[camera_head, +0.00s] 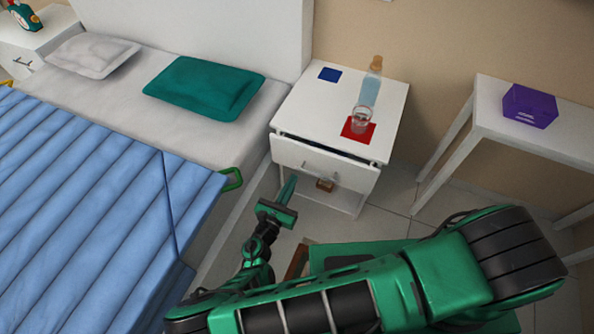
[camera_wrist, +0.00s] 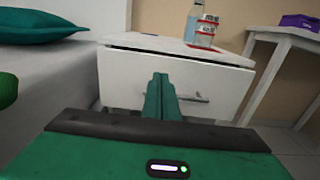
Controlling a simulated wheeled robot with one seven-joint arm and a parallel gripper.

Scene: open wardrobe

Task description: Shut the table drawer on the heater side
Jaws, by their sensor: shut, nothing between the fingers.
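The white bedside table (camera_head: 395,100) stands right of the bed. Its drawer (camera_head: 345,177) is pulled out a little, with a dark gap along its top edge; the drawer front with its metal handle also shows in the wrist view (camera_wrist: 215,88). My gripper (camera_head: 290,184) is shut and empty, in front of the left part of the drawer front. No heater is in view.
On the table are a bottle (camera_head: 371,85), a glass (camera_head: 361,119) on a red mat (camera_head: 358,131) and a blue mat (camera_head: 329,74). A brown object (camera_head: 324,185) is below the drawer. The bed (camera_head: 100,180) is close on the left; a side table (camera_head: 560,135) stands right.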

